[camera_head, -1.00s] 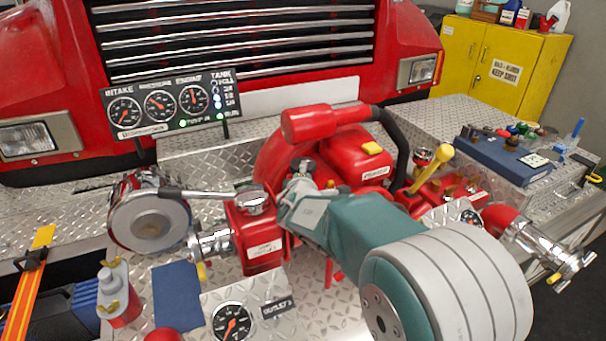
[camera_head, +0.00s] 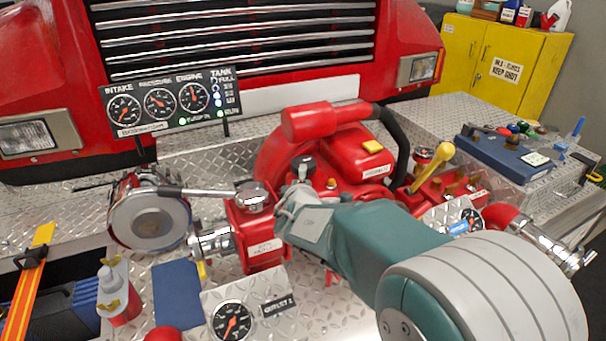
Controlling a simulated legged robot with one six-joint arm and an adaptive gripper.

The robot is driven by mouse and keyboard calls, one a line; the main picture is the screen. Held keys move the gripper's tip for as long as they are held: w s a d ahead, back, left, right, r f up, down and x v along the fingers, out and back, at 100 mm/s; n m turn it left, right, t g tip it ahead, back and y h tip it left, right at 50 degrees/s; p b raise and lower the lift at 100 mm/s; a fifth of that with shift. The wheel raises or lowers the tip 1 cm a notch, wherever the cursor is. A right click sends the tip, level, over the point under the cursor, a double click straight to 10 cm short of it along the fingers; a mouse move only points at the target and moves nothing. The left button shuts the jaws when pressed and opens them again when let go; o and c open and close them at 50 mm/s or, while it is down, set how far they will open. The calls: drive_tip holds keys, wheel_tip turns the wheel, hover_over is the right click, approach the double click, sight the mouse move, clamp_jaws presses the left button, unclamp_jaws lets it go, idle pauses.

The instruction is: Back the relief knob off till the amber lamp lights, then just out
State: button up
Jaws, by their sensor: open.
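My gripper (camera_head: 294,197) is just in front of and below the knob, at the end of my teal arm. It is open and holds nothing that I can see. Its fingertips are small and partly hidden by the wrist, so contact with the knob cannot be judged.
A gauge panel (camera_head: 172,102) with green lights stands behind at the left. A long metal lever (camera_head: 198,191) lies close left of my gripper. A yellow-handled lever (camera_head: 432,166) and a black hose (camera_head: 398,140) are to the right. An outlet gauge (camera_head: 232,321) is in front.

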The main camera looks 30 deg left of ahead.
drive_tip(key=v, duration=0.7)
drive_tip(key=shift+s, duration=0.45)
drive_tip(key=d+r+m+g+h, duration=0.1)
drive_tip(key=d+r+m+h, duration=0.2)
drive_tip(key=d, duration=0.7)
drive_tip(key=w+d+m+h, duration=0.1)
drive_tip(key=d+m+h, duration=0.35)
drive_tip(key=d, duration=0.55)
drive_tip(key=d+r+m+g+h, duration=0.1)
drive_tip(key=d+r+m+h, duration=0.3)
drive_tip(key=d, duration=0.6)
drive_tip(key=s+d+f+m+g+y, duration=0.1)
drive_tip(key=s+d+f+m+g, duration=0.2)
drive_tip(key=s+d+m, duration=0.3)
drive_tip(key=s+d+f+m+g+y, duration=0.1)
drive_tip(key=s+d+f+m+g, duration=0.15)
drive_tip(key=s+d, duration=0.5)
drive_tip(key=s+a+m+g+y, duration=0.1)
drive_tip(key=s+a+m+y, duration=0.1)
drive_tip(key=s, duration=0.4)
drive_tip(key=shift+s+f+m+y, duration=0.35)
drive_tip(key=shift+m+y, duration=0.2)
drive_tip(key=shift+m, duration=0.15)
